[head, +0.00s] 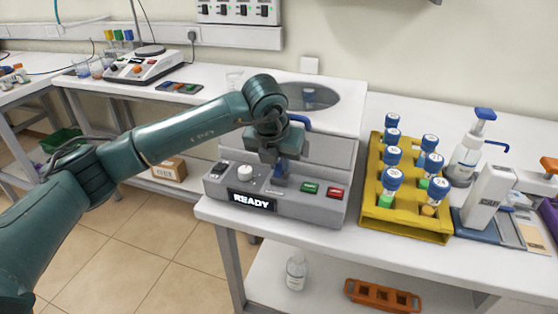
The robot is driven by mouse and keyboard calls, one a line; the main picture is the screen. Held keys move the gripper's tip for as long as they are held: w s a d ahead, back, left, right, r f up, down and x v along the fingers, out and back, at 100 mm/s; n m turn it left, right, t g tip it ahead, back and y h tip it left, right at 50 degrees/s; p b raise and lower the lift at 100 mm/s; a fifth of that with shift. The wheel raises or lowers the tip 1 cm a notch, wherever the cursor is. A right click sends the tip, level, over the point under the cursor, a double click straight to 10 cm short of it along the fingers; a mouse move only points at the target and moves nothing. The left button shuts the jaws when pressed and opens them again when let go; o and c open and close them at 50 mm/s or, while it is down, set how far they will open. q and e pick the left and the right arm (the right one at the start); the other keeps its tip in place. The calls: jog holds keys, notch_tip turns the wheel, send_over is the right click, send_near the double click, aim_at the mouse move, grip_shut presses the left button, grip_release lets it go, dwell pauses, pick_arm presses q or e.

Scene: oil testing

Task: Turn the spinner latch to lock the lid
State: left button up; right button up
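The grey testing machine (228,207) stands at the left end of the main bench, with "READY" on its display (251,200). My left gripper (279,166) points down over its front part, close above the control panel. A blue curved handle (298,120) shows behind my wrist, partly hidden. The lid and its latch cannot be made out clearly behind my gripper. My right gripper is not in view.
A yellow rack (400,225) with several blue-capped vials stands right of the machine. Farther right are a pump bottle (467,155) and a white device (489,197). The lower shelf holds a bottle (296,272) and an orange rack (382,297).

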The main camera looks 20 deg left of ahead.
pick_arm(q)
grip_shut()
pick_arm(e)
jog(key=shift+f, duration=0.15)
pick_arm(q)
jog(key=shift+a+f+m+h+b, duration=0.15)
jog(key=shift+m+h+b, duration=0.15)
jog(key=shift+m+b, duration=0.6)
jog(key=m+h+b, duration=0.1)
jog(key=m, duration=0.2)
jog(key=shift+a+m+h+b, duration=0.1)
jog(key=shift+m+h+b, duration=0.2)
jog(key=shift+m+b, duration=0.15)
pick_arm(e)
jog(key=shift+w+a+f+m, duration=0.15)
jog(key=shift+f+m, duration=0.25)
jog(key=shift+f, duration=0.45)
pick_arm(q)
jog(key=shift+r+g, duration=0.2)
jog(key=shift+g, duration=0.1)
jog(key=o, duration=0.5)
grip_release()
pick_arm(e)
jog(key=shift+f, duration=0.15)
